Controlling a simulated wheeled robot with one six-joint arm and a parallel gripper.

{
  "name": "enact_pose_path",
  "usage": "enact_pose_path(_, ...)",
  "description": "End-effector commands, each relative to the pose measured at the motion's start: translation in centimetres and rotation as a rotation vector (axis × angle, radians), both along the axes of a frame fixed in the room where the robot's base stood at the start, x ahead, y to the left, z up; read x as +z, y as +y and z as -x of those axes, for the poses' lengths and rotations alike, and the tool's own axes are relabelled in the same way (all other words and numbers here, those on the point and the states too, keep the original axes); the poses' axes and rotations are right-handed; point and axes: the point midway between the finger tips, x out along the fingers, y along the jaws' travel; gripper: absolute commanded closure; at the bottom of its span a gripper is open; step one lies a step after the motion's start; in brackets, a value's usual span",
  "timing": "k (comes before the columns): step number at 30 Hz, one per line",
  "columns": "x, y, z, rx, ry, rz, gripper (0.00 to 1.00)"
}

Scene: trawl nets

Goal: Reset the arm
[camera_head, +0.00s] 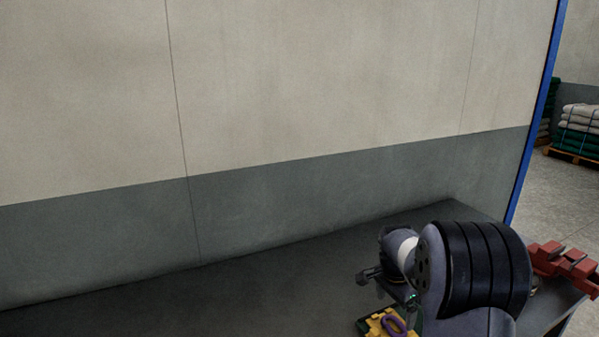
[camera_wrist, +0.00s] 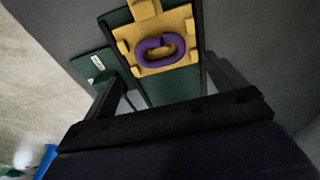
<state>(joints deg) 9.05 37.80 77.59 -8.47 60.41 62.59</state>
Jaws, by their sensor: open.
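My gripper (camera_wrist: 165,82) is open in the wrist view, its two dark fingers spread apart with nothing between them that I can see held. Beyond the fingers, a yellow holder (camera_wrist: 126,38) on a dark green base carries a purple ring-shaped piece (camera_wrist: 139,57). In the head view my arm is folded at the lower right, with the gripper end (camera_head: 385,285) above the dark bench top. The yellow holder (camera_head: 372,328) and the purple piece (camera_head: 394,326) show just below it, partly cut off by the frame's lower edge.
The dark bench top (camera_head: 250,300) is bare to the left, along a grey and cream wall (camera_head: 330,80). A red vise-like object (camera_head: 565,268) sits at the bench's right end. A blue post (camera_head: 535,110) ends the wall. Stacked sacks (camera_head: 578,130) stand on a pallet far right.

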Motion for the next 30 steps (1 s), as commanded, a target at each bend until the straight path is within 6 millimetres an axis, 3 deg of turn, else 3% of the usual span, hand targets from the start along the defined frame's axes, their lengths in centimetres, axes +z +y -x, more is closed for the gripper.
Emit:
enact_pose_path(9, -6.4, -0.8, -0.3, 0.0, 0.003, -0.001, 0.09)
enact_pose_path(18, -2.8, -0.8, -0.3, 0.0, -0.001, 0.001, 0.09)
enact_pose_path(30, -2.3, -0.8, -0.3, 0.0, -0.001, 0.0, 0.09)
